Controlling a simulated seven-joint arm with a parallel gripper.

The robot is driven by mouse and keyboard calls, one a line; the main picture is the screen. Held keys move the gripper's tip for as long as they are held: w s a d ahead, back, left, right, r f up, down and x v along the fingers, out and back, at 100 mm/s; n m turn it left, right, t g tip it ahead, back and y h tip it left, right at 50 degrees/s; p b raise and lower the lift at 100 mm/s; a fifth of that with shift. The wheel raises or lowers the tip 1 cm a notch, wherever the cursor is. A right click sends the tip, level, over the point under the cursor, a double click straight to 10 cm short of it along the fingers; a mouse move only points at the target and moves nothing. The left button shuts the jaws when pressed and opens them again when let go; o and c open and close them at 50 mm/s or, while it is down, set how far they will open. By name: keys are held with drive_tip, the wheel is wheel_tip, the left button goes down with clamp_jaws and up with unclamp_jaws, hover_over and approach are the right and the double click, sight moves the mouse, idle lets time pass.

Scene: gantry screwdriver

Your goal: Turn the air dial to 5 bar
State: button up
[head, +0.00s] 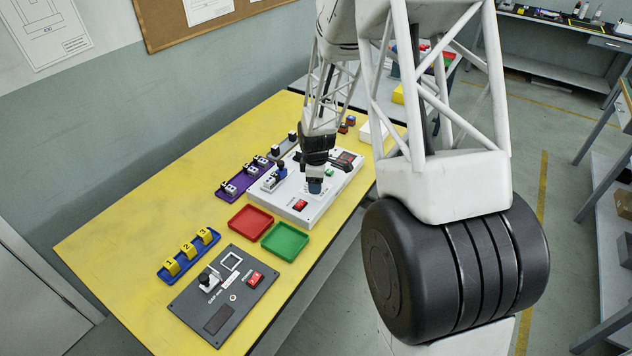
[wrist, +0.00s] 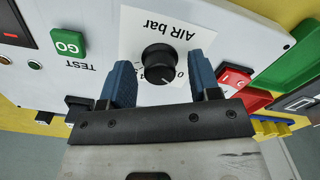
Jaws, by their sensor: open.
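The air dial (wrist: 159,62) is a round black knob on a white plate marked "AIR bar", which appears upside down in the wrist view. Part of its printed scale shows at its lower edge; I cannot read the setting for sure. My gripper (wrist: 161,78) is open, with one blue fingertip on each side of the dial and gaps visible between fingers and knob. In the head view my gripper (head: 315,188) is low over the white control box (head: 338,188), and it hides the dial there.
Near the dial are a red switch (wrist: 236,78) and a green GO button (wrist: 67,42). A red tray (head: 250,219), a green tray (head: 285,241) and a dark panel (head: 222,300) lie beside the box. The yellow table's left part (head: 120,240) is clear.

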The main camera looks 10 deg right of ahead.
drive_tip(key=c, duration=0.9)
